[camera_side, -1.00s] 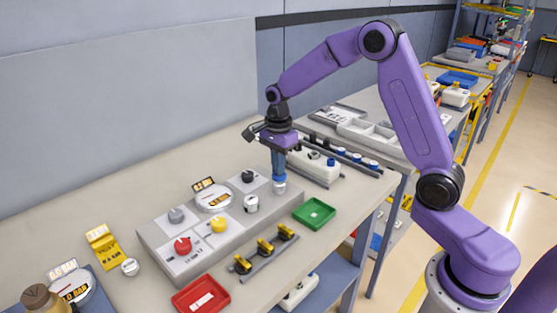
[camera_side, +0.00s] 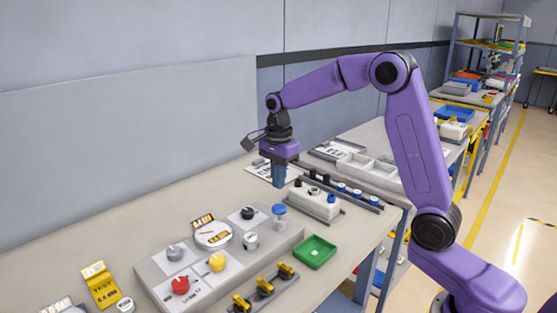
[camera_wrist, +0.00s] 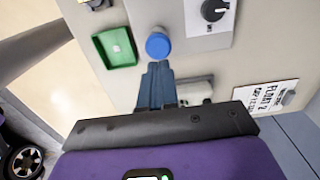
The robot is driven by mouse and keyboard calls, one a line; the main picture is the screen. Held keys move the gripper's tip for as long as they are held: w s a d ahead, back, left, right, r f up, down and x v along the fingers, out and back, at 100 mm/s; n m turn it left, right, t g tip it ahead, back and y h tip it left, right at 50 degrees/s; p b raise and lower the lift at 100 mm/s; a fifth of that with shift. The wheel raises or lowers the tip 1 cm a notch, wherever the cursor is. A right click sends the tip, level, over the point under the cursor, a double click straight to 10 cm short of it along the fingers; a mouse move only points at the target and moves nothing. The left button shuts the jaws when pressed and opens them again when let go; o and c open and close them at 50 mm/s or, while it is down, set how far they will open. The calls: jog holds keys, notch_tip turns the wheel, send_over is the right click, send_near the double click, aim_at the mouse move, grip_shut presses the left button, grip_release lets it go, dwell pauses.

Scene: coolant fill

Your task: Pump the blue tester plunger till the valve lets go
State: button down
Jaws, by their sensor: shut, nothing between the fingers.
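The blue tester plunger (camera_side: 279,210) stands upright at the right end of the grey panel (camera_side: 165,262), its blue cap on a pale clear-looking body. In the wrist view its round blue cap (camera_wrist: 158,45) lies just beyond my fingertips. My gripper (camera_side: 279,184) points down, shut and empty, above and apart from the cap; it also shows in the wrist view (camera_wrist: 158,68). A round white gauge (camera_side: 213,234) with an orange-marked display sits on the panel. Its reading is too small to make out. I cannot tell which part is the valve.
Red (camera_side: 180,285), yellow (camera_side: 217,262) and black (camera_side: 248,212) knobs sit on the panel. A green tray (camera_side: 314,252) lies to its right. A white block with black knobs (camera_side: 315,201) and a rail of blue-capped parts (camera_side: 357,193) stand behind. Yellow-topped parts (camera_side: 265,287) line the front.

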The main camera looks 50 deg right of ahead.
notch_tip(320, 180, up, 6)
send_over(279, 208)
jog(key=shift+w+d+f, duration=0.15)
jog(key=shift+w+d, duration=0.05)
jog(key=shift+w, duration=0.1)
dwell(1.5)
jog(key=shift+s+r, duration=0.2)
jog(key=shift+r, duration=1.05)
notch_tip(279, 208, down, 14)
jog(key=shift+f, duration=0.1)
jog(key=shift+a+f, duration=0.1)
jog(key=shift+f, duration=1.3)
